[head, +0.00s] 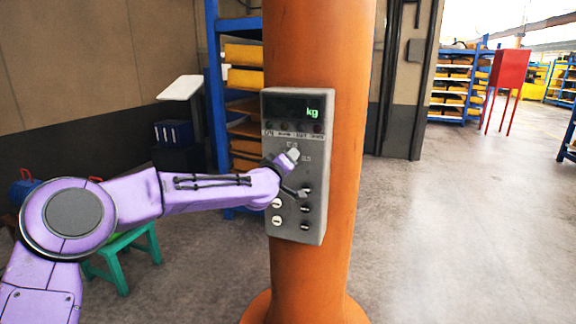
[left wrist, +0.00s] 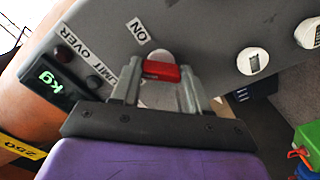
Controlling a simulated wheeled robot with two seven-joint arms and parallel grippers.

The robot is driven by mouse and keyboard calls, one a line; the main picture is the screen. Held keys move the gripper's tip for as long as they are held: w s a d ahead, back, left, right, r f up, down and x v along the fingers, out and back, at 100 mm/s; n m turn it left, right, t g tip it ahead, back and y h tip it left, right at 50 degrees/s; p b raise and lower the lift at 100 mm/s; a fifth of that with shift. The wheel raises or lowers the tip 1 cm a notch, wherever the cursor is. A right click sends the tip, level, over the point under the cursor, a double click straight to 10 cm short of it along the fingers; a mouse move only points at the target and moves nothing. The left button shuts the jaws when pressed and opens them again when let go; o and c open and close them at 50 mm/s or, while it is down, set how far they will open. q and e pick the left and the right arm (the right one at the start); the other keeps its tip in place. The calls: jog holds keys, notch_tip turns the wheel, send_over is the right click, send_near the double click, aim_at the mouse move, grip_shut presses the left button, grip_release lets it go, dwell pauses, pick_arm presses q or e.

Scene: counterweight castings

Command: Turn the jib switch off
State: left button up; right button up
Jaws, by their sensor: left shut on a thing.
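The grey control box (head: 312,170) is fixed to the orange column, with a dark display (head: 298,108) reading "kg". My left gripper (head: 297,174) is up against the front of the box and hides the switch in the head view. In the left wrist view, the jib switch (left wrist: 161,71) has a red lever on a pale round base. The left fingers are shut on this lever, one on each side. An "ON" label (left wrist: 138,31) lies just above and left of it in that view. No "OFF" label is readable. My right gripper is not in view.
Round buttons (head: 277,221) sit low on the box, below the gripper. A green stool (head: 124,250) stands on the floor behind my left arm. Blue racks with yellow bins (head: 245,80) stand behind the column.

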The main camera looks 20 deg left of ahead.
pick_arm(q)
jog(key=shift+f+n+b, duration=0.2)
jog(key=shift+n+b, duration=1.5)
jog(key=shift+n, duration=2.5)
jog(key=o, duration=1.1)
jog(key=shift+a, duration=0.1)
jog(key=shift+c, duration=0.2)
jog(key=s+b, duration=0.3)
jog(key=s, duration=0.7)
jog(key=shift+s+a+b, duration=0.15)
jog(key=shift+s+b, duration=0.15)
